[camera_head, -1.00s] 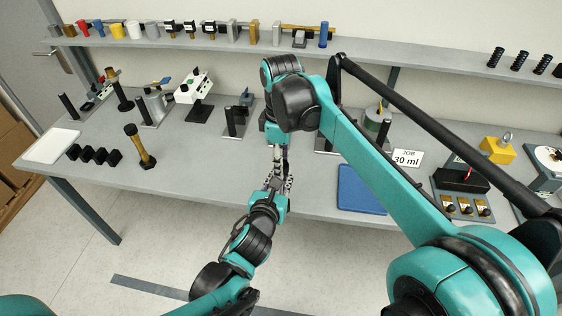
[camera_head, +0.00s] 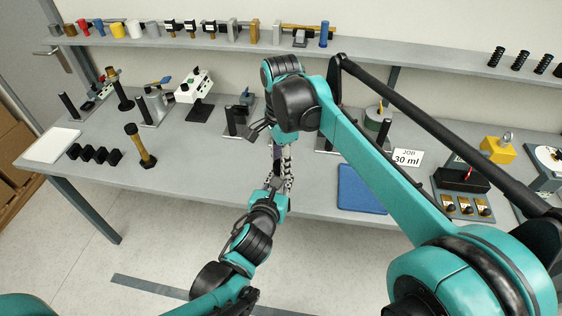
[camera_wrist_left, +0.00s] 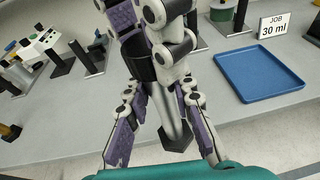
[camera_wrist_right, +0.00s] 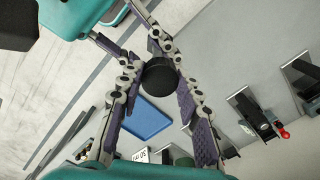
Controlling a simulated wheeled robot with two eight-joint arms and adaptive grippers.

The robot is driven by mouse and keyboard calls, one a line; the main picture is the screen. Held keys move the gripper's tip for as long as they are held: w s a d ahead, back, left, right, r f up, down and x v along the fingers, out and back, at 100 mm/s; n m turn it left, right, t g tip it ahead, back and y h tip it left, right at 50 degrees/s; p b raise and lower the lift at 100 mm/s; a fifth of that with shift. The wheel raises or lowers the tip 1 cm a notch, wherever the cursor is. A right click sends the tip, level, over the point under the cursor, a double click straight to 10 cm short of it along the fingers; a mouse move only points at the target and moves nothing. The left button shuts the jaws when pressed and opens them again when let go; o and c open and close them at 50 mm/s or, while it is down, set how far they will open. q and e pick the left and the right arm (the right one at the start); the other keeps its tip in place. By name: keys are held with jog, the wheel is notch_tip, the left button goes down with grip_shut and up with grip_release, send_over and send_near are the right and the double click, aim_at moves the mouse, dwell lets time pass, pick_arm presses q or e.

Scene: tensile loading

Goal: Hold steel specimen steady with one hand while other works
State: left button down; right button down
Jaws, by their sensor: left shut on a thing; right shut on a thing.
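The steel specimen shows in the left wrist view as a grey bar (camera_wrist_left: 174,108) with a wider dark end, tilted between the fingers. In the right wrist view a round black end (camera_wrist_right: 160,73) sits between the fingertips. My left gripper (camera_head: 280,172) points up from below and is shut on the specimen; its fingers also show in the left wrist view (camera_wrist_left: 160,88). My right gripper (camera_head: 277,147) comes down from above, meets the left one, and is shut on the specimen's other end. In the head view the fingers and arm mostly hide the specimen.
Both grippers meet near the table's front edge. A brass-coloured handle with a black top (camera_head: 140,146) and black blocks (camera_head: 94,153) stand left. Several stands line the back.

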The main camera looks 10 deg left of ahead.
jog(key=m, duration=0.5)
jog(key=shift+w, duration=0.1)
jog(key=m, duration=0.6)
jog(key=shift+m, duration=0.4)
jog(key=c, duration=1)
grip_release()
jog(key=shift+c, duration=0.2)
jog(key=shift+r, duration=2.2)
jog(key=shift+c, duration=0.4)
